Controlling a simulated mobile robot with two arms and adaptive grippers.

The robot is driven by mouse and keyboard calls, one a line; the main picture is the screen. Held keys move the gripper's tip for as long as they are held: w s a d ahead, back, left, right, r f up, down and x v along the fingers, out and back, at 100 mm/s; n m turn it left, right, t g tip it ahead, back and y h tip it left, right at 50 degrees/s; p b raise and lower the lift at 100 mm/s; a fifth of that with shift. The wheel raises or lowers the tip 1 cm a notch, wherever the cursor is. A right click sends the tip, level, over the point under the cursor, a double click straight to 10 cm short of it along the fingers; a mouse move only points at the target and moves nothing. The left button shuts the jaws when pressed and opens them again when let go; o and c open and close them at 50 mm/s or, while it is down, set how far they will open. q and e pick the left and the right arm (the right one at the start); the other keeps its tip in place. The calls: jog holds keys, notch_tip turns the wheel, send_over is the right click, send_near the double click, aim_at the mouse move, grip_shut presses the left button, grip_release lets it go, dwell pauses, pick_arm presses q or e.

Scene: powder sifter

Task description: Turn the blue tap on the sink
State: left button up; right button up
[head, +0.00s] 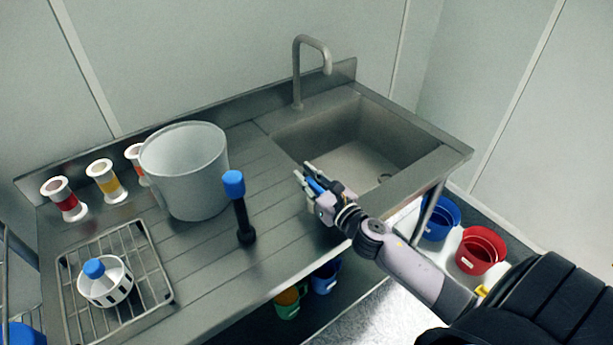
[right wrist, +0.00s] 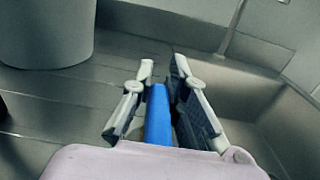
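The sink (head: 350,150) is a steel basin set in the right part of the bench. A grey curved spout (head: 311,45) rises behind it. My right gripper (head: 308,172) is at the near left side of the basin, with its fingers pointing left and away. A blue bar (right wrist: 158,115), perhaps the tap's handle, lies between its fingers in the right wrist view; its lower end is hidden by the gripper. The fingers (right wrist: 162,66) stand apart, with a gap beside the bar on the left; contact on the right is unclear. My left gripper is out of view.
A large grey bucket (head: 185,170) and a black upright tool with a blue top (head: 240,210) stand left of the gripper. A wire rack (head: 150,265) holds a white blue-topped container (head: 105,283). Several banded jars line the back. Blue (head: 440,218) and red (head: 482,250) buckets stand below right.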

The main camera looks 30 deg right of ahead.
aim_at(317, 184)
grip_shut()
